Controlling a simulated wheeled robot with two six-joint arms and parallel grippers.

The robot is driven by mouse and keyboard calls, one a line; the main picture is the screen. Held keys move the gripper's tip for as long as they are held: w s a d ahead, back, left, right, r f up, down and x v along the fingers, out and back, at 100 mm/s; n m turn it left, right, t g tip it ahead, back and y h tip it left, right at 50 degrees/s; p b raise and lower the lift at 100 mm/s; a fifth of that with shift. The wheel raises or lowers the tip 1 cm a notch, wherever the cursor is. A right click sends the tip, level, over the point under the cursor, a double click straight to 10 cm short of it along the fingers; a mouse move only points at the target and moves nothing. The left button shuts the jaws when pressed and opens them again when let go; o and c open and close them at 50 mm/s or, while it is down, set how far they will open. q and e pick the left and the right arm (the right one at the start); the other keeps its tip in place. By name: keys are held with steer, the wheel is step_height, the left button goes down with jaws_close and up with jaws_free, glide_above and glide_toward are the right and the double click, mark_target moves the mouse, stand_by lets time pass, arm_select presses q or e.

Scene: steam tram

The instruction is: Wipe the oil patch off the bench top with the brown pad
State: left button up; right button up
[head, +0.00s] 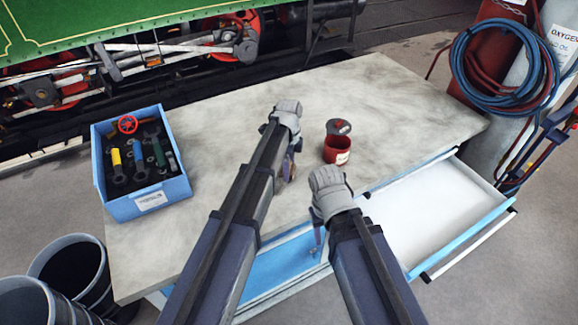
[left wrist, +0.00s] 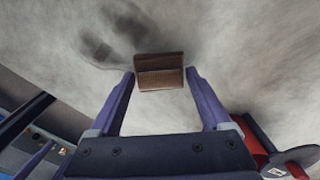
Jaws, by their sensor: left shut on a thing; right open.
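The brown pad (left wrist: 160,80) is between the fingertips of my left gripper (left wrist: 160,75), which is shut on it above the bench top. In the head view the left gripper (head: 291,163) is over the middle of the pale, mottled bench top (head: 390,95), mostly hidden by its own arm. Dark smudges (left wrist: 125,28) lie on the bench top just beyond the pad in the left wrist view; I cannot tell oil from shadow there. In the head view no clear oil patch shows. My right gripper (head: 317,241) is open and empty near the bench's front edge, its fingers partly hidden.
A red tin (head: 337,155) with a dark, red-marked lid (head: 339,127) behind it stands right of my left gripper. A blue tool box (head: 150,207) is at the bench's left end. A white drawer (head: 440,205) stands open at the front right. The back right bench top is clear.

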arm_select(q)
steer(key=shift+r+p, duration=1.95)
steer(key=shift+r, duration=0.4)
step_height(320, 180, up, 3)
steer(key=p, duration=0.3)
